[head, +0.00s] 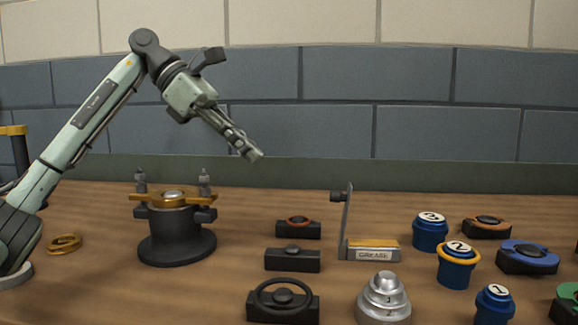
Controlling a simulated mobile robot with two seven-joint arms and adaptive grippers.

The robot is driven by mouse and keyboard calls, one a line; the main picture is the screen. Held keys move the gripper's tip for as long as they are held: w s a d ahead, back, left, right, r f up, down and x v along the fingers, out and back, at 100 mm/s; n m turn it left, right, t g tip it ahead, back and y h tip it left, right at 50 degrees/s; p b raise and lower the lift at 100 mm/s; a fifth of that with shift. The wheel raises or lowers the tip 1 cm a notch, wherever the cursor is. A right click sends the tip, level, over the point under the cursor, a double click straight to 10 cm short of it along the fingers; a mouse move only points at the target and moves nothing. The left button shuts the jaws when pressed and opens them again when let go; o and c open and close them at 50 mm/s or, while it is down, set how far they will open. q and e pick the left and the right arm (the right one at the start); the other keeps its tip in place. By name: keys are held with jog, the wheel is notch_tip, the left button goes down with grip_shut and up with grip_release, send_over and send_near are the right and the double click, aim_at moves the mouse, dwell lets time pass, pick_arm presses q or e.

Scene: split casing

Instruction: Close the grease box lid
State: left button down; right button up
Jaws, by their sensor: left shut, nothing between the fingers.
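The grease box (372,253) sits on the table right of the middle, with a "GREASE" label on its front and yellowish contents showing. Its lid (346,222) stands upright, hinged at the box's left side, with a dark knob (338,197) sticking out to the left near the top. My left gripper (253,155) is shut and empty. It hangs in the air up and to the left of the lid, clear of it, with its fingers pointing down to the right. My right gripper is not in view.
A dark round casing with a brass top (176,240) stands at left. A brass ring (65,244) lies beside it. Dark blocks (292,260) stand left of the box; a stepped metal stack (384,300) is in front. Blue numbered cylinders (430,234) stand to the right.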

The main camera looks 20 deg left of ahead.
pick_arm(q)
jog(key=w+d+f, duration=0.3)
jog(key=d+f, duration=0.3)
jog(key=d, duration=0.4)
jog(key=shift+d, duration=0.2)
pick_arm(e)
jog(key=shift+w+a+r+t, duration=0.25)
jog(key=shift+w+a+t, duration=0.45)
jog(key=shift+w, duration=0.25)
pick_arm(q)
jog(key=shift+f, duration=0.1)
